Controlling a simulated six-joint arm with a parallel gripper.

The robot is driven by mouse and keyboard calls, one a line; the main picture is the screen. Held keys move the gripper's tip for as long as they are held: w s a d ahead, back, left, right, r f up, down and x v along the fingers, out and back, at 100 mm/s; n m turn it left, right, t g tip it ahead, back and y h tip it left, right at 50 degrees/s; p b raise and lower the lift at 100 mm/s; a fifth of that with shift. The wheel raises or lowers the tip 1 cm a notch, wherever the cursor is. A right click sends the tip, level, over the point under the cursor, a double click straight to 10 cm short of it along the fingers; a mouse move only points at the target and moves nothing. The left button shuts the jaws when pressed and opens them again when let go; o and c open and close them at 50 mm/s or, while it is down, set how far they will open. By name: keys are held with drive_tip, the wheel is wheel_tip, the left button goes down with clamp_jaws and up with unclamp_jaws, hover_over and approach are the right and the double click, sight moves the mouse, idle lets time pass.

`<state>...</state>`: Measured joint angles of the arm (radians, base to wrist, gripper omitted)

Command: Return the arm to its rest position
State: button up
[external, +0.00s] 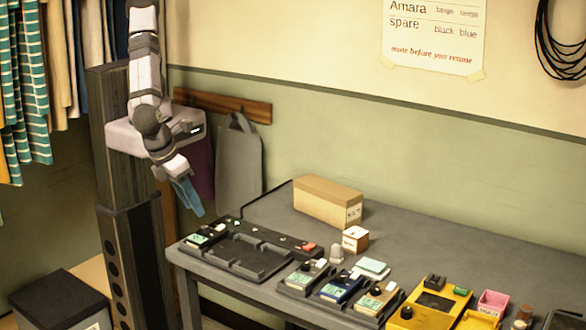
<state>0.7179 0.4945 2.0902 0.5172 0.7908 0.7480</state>
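My gripper (190,200) hangs at the left, pointing down, just off the left end of the grey table (262,205). Its blue end parts lie close together in this view, and I cannot tell whether they are open or shut. I see nothing clearly held in it. My arm is folded up against the dark column at the left, with its upper links rising to the top of the picture.
A black pedalboard (262,262) with a few pedals lies at the table's left end. Several pedals, a cardboard box (328,202), a small box (355,239) and a yellow unit (432,308) stand further right. A grey bag (238,165) hangs behind my gripper.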

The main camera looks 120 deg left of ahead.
drive_tip(key=shift+d+r, duration=0.2)
drive_tip(key=shift+r, duration=0.2)
drive_tip(key=s+a+n+g+h, duration=0.2)
drive_tip(key=s+a+n+g, duration=0.15)
drive_tip(key=s+n, duration=0.85)
drive_tip(key=w+a+r+n+t+h, duration=0.1)
drive_tip(key=w+a+r+n, duration=0.1)
drive_tip(key=a+r+n, duration=0.1)
drive_tip(key=w+a+r+n+t+h, duration=0.1)
drive_tip(key=w+a+r+n, duration=0.1)
drive_tip(key=a+n, duration=0.4)
drive_tip(key=shift+a+r+n, duration=0.3)
drive_tip(key=shift+a+r, duration=0.15)
drive_tip(key=shift+a, duration=0.8)
